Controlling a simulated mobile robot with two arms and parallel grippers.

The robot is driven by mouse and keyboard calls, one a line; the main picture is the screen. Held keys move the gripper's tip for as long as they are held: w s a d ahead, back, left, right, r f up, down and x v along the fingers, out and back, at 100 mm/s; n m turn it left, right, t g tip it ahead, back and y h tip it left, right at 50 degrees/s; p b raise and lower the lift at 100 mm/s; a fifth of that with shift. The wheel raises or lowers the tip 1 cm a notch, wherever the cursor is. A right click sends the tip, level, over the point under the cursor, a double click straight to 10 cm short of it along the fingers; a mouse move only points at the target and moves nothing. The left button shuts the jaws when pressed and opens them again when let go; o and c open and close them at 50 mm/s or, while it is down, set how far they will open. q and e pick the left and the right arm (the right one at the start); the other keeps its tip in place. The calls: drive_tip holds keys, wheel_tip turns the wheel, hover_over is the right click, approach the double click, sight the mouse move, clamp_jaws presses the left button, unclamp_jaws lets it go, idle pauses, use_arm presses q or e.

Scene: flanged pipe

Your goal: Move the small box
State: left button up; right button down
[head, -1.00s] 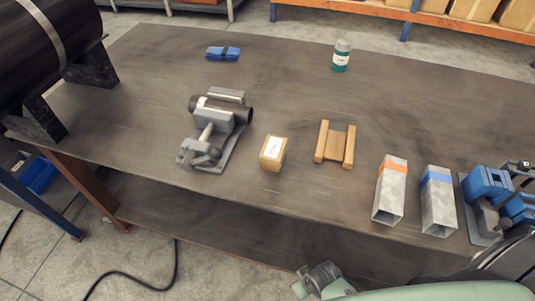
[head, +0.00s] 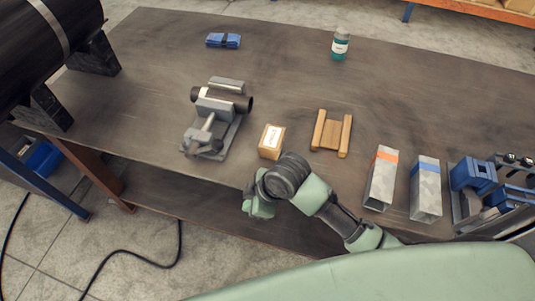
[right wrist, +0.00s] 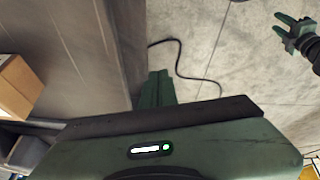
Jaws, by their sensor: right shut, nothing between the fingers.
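The small box (head: 269,145) is a tan carton with a white label on top. It stands near the table's front edge, between the clamp and the wooden cradle. Its side also shows at the left edge of the right wrist view (right wrist: 17,85). My right gripper (head: 257,208) is just in front of the box, at the table's front edge and apart from it. In the right wrist view its green fingers (right wrist: 157,88) are together and empty, with floor beyond. My left gripper (right wrist: 285,27) shows at the top right of that view, fingers apart and empty.
A grey clamp (head: 212,130) holding a dark pipe stands left of the box. The wooden cradle (head: 331,132) and two metal tubes (head: 381,178) (head: 426,188) lie right of it. A blue vise (head: 475,180) is far right. The table (head: 290,80) behind the box is clear.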

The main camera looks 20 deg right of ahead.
drive_tip(key=w+a+r+n+g, duration=0.1)
drive_tip(key=w+r+n, duration=0.25)
drive_tip(key=n, duration=0.25)
drive_tip(key=n+g+h+p, duration=0.2)
drive_tip(key=n+h, duration=0.2)
drive_tip(key=n, duration=0.6)
approach(268, 163)
drive_tip(key=s+a+r, duration=0.2)
drive_tip(key=s+r, duration=0.1)
drive_tip(key=s, duration=0.1)
wheel_tip(268, 163, down, 9)
drive_tip(key=shift+w+a+f+p, duration=0.1)
drive_tip(key=shift+p, duration=1)
drive_tip(key=w+d, duration=0.1)
drive_tip(key=w+d+p, duration=0.1)
drive_tip(key=w, duration=0.1)
drive_tip(key=shift+w+d, duration=0.15)
drive_tip(key=shift+w, duration=0.05)
